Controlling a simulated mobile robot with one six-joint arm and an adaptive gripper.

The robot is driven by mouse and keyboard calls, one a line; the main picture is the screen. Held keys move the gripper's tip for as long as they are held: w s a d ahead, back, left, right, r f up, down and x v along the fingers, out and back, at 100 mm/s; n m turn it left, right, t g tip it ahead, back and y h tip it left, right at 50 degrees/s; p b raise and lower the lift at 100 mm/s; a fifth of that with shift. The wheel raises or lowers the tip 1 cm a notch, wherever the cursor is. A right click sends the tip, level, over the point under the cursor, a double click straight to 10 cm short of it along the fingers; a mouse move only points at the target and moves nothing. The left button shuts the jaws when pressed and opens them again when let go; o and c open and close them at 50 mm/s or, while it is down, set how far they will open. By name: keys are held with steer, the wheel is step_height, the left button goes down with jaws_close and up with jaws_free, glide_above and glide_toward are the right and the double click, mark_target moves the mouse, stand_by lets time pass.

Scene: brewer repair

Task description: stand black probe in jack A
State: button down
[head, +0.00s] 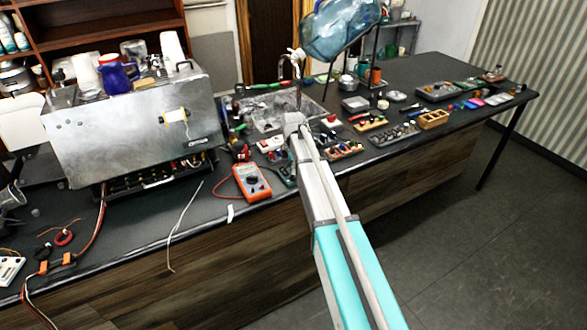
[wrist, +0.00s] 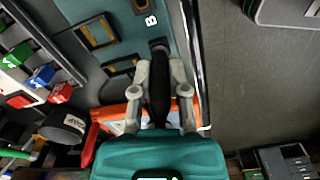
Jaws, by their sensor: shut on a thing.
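In the wrist view my gripper (wrist: 159,75) is shut on the black probe (wrist: 159,95), with one grey finger on each side of it. The probe points away from the gripper toward a teal surface (wrist: 180,50) below. A white label "B" (wrist: 151,20) is on that surface, just beyond the probe's far end. Whether the probe's tip touches anything is hidden. I cannot make out jack A or its label. In the head view my arm reaches over the bench, and the gripper and probe are too small or hidden to tell.
An orange multimeter (head: 251,182) lies near the bench's front edge. A metal brewer (head: 135,125) stands at the left. Red, blue and green blocks (wrist: 40,75) and a black cylinder (wrist: 62,127) lie left of the gripper. Small parts and trays crowd the bench's right.

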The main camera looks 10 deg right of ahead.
stand_by(0.6)
steer(key=c, duration=0.5)
jaws_free()
steer(key=shift+c, duration=0.2)
steer(key=shift+r, duration=0.15)
